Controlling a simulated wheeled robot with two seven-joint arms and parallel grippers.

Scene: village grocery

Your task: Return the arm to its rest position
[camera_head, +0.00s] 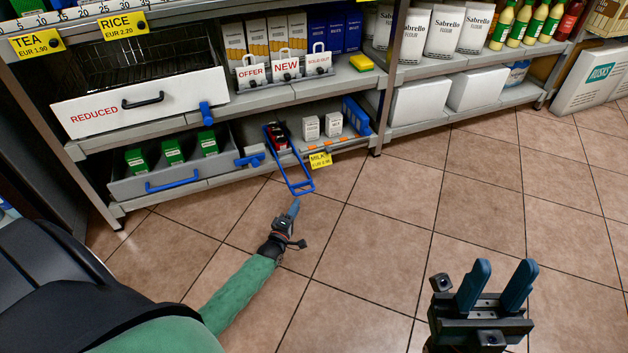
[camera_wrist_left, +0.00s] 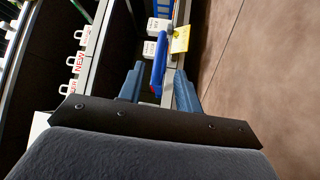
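My left gripper (camera_head: 294,207) is low in front of the shelf rack, on a green-sleeved arm. In the left wrist view its two blue fingers (camera_wrist_left: 160,92) stand apart with nothing clasped. A long blue frame-shaped handle (camera_head: 299,188) sticks out from the bottom shelf just beyond the fingertips; in the left wrist view the blue handle (camera_wrist_left: 159,68) shows in the gap between the fingers, seemingly farther off. I cannot tell whether it touches them. My right gripper (camera_head: 497,284) is at the lower right, open and empty above the floor.
The bottom shelf holds a grey drawer (camera_head: 190,180) with green boxes, small white cartons (camera_head: 333,123) and a yellow milk label (camera_head: 320,160). Above is a white "REDUCED" drawer (camera_head: 135,104). A white box (camera_head: 594,78) stands at the far right. The tiled floor (camera_head: 400,210) is clear.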

